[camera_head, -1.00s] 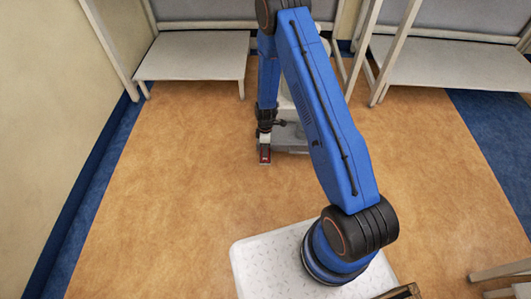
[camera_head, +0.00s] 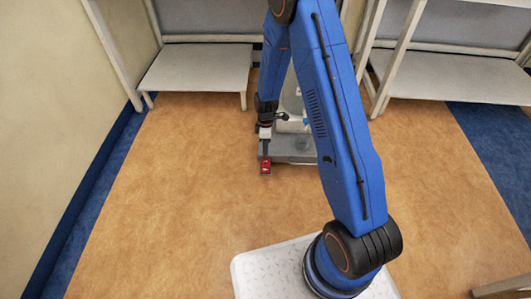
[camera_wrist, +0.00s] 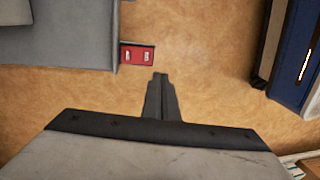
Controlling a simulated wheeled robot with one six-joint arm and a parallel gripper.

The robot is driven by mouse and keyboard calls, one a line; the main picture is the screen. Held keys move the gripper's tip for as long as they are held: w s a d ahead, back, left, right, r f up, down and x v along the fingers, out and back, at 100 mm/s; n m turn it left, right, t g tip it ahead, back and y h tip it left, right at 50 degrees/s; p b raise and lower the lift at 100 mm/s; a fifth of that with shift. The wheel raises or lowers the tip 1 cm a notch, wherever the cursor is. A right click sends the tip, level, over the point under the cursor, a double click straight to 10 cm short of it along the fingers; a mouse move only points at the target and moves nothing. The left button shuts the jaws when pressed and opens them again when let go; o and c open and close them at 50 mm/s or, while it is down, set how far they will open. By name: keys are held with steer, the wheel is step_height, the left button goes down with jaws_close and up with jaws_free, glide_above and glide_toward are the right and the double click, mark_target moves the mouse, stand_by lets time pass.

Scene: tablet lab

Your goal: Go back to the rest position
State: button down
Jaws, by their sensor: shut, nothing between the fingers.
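My gripper (camera_head: 265,151) hangs pointing down in the head view, at the left front of a grey machine. In the wrist view my gripper's fingers (camera_wrist: 160,79) are together with nothing between them. A small red panel with two pale marks (camera_wrist: 138,54) sits at the corner of the grey machine (camera_wrist: 70,38), ahead and left of the fingertips. There is a gap of bare floor between them in that view. In the head view the red panel (camera_head: 265,168) shows just below the fingertips. My arm hides part of the machine (camera_head: 290,157).
A low pale bench (camera_head: 195,75) stands at the back left and another (camera_head: 445,75) at the back right. A pale bench edge (camera_head: 502,287) enters at the lower right. The orange floor (camera_head: 170,190) is clear on the left.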

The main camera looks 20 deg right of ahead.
steer(key=shift+r, duration=0.25)
stand_by(0.4)
steer(key=s+d+r+m+t, duration=0.2)
steer(key=s+r+m, duration=0.15)
steer(key=r, duration=1.15)
steer(key=s+d+r+m+t, duration=0.1)
steer(key=s+d+r+m, duration=0.3)
steer(key=r, duration=1.1)
steer(key=s+r+m+t, duration=0.1)
steer(key=s+r+m, duration=0.1)
steer(key=s+r, duration=0.3)
steer(key=s+d+r+m+t, duration=0.1)
steer(key=s+r, duration=0.4)
steer(key=s, duration=0.8)
steer(key=s+d+r+m+t, duration=0.1)
steer(key=s+r+m, duration=0.3)
steer(key=s, duration=0.4)
steer(key=shift+s+r+t+h, duration=0.3)
steer(key=shift+s+r, duration=0.1)
steer(key=shift+r, duration=0.25)
